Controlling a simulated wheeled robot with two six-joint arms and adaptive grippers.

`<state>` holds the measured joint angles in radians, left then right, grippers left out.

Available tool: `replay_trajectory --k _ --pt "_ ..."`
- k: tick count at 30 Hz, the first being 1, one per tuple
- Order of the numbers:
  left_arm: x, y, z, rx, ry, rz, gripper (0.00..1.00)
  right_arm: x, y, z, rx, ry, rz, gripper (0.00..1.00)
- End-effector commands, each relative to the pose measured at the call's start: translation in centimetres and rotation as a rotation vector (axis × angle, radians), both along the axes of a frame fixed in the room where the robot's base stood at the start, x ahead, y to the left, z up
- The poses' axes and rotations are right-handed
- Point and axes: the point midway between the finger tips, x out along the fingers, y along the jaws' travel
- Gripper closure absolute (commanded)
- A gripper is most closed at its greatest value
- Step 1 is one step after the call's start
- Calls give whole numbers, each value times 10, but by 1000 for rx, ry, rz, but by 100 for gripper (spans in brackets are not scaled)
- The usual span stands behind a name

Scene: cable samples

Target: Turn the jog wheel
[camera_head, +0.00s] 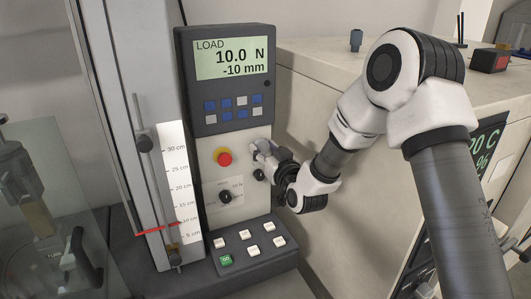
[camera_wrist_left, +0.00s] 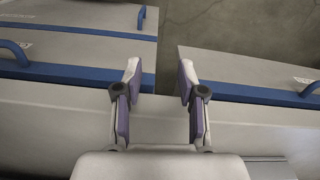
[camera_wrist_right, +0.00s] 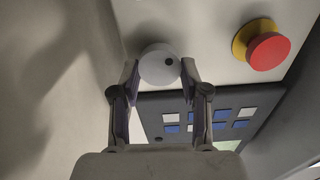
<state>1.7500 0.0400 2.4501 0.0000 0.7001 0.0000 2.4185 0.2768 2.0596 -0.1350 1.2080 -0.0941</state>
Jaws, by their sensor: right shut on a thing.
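The jog wheel (camera_wrist_right: 158,66) is a round pale grey disc with a dark dimple, on the light front panel of the test machine. In the right wrist view my right gripper (camera_wrist_right: 159,70) is shut on its rim, one finger on each side. In the head view my right gripper (camera_head: 260,148) reaches the panel from the right, beside the red stop button (camera_head: 224,158), and mostly hides the wheel. The display (camera_head: 232,58) reads LOAD 10.0 N and -10 mm. My left gripper (camera_wrist_left: 160,78) is open and empty, seen only in the left wrist view.
The red stop button with its yellow collar (camera_wrist_right: 240,45) sits close to the wheel. A dark rotary knob (camera_head: 225,196) is below it. Blue and white keys (camera_head: 225,109) lie above. A ruler (camera_head: 179,185) stands left of the panel. A pale cabinet (camera_head: 310,100) stands close on the right.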

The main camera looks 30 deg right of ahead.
Motion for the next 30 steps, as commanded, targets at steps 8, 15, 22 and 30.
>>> replay_trajectory --k 8,15,22,30 --pt "0 0 -11 0 0 0 60 0 0 -2 -203 16 -1 90" --pt "0 0 -10 0 0 0 60 0 0 -2 -201 15 -1 41" --pt "0 0 -10 0 0 0 60 0 0 -1 -201 13 -1 30" --pt "0 0 -10 0 0 0 60 -19 1 -2 -197 15 -1 30"
